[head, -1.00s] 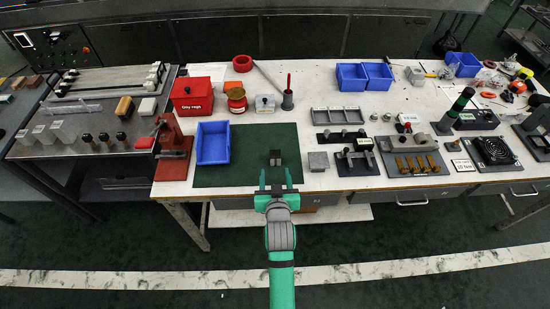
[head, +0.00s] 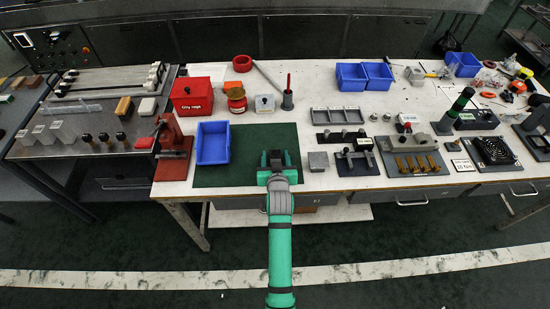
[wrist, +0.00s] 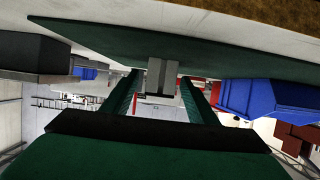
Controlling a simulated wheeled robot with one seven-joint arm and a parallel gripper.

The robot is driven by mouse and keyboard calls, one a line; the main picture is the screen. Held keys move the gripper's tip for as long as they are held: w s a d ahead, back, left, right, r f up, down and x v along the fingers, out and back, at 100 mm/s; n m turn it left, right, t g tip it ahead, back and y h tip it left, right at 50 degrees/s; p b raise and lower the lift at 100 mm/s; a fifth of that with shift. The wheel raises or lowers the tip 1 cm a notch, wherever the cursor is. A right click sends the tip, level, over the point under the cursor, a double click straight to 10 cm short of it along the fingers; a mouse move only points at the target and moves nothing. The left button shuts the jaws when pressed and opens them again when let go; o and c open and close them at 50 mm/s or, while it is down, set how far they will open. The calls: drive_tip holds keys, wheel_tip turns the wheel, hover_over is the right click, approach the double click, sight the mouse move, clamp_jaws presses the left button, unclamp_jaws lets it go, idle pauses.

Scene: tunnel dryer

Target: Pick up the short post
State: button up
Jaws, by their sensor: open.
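The short post is a small grey block-like piece (head: 276,155) standing on the dark green mat (head: 230,178). In the wrist view, where the mat lies across the top, the post (wrist: 163,77) shows between the two green fingers. My gripper (head: 275,158) is open at the mat, with one finger on each side of the post. Gaps show between post and fingers in the wrist view (wrist: 160,84). The post's lower part is partly hidden by my gripper in the head view.
An empty blue bin (head: 213,143) stands left of the post on the mat. A grey cube (head: 318,161) sits just right of the mat, beside a black clamp fixture (head: 356,162). A grey slotted tray (head: 337,116) lies behind. The mat around the post is clear.

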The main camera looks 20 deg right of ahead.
drive_tip(key=shift+w+f, duration=0.15)
drive_tip(key=shift+w, duration=0.1)
drive_tip(key=c, duration=1.3)
drive_tip(key=shift+o, duration=0.2)
